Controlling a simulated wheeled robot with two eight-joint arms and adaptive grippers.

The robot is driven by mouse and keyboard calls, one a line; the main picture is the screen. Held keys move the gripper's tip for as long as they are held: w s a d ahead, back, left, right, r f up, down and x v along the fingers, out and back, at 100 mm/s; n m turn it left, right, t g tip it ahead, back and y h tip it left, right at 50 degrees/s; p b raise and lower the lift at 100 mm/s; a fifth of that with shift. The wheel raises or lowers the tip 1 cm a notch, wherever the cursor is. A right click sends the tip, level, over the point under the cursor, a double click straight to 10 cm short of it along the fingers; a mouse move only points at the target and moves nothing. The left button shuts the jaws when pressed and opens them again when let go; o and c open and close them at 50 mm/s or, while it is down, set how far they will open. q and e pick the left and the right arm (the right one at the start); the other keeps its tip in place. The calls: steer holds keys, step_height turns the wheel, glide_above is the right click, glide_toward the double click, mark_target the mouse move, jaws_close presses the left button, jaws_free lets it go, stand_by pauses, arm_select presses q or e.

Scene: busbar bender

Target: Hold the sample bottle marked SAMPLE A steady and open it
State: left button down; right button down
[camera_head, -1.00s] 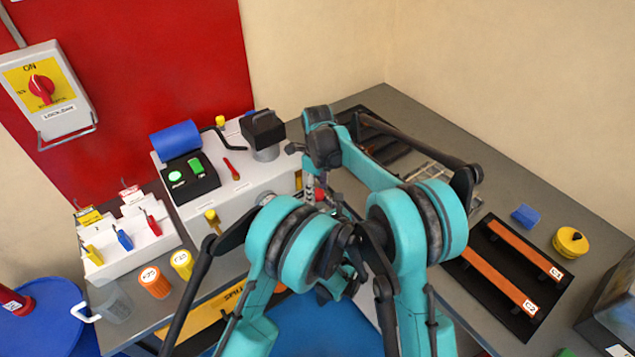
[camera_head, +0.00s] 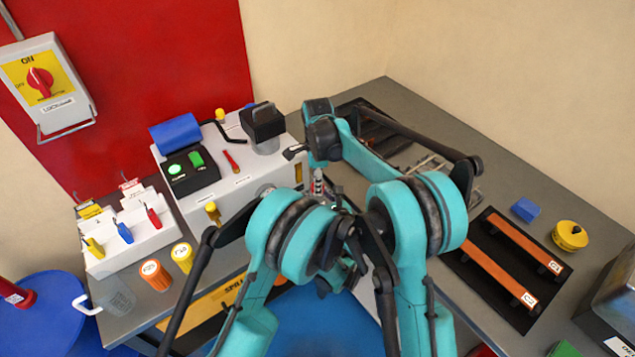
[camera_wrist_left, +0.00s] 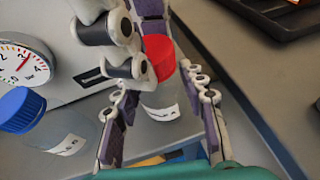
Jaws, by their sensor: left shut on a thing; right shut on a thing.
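A clear bottle (camera_wrist_left: 168,103) with a red cap (camera_wrist_left: 159,57) stands in the middle of the left wrist view; its white label is too small to read. My left gripper (camera_wrist_left: 158,88) has its fingers on both sides of the bottle body and is shut on it. My right gripper (camera_wrist_left: 145,42) comes from the top of that view and is shut on the red cap. In the head view my right gripper (camera_head: 317,183) points down beside the white machine. My arms hide the bottle and left gripper there.
A blue-capped bottle (camera_wrist_left: 22,108) and a dial gauge (camera_wrist_left: 22,62) are close by on the left in the wrist view. The white machine (camera_head: 235,195) stands left of my arms. A black mat (camera_head: 505,270) with orange bars lies at the right.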

steer(key=n, duration=0.7)
steer(key=shift+n, duration=0.3)
steer(key=n, duration=0.4)
steer(key=shift+n, duration=0.3)
steer(key=n, duration=0.7)
steer(key=shift+r, duration=0.1)
steer(key=n, duration=1.6)
steer(key=shift+n, duration=0.4)
steer(key=n, duration=0.4)
steer(key=shift+n, duration=0.3)
steer(key=n, duration=0.6)
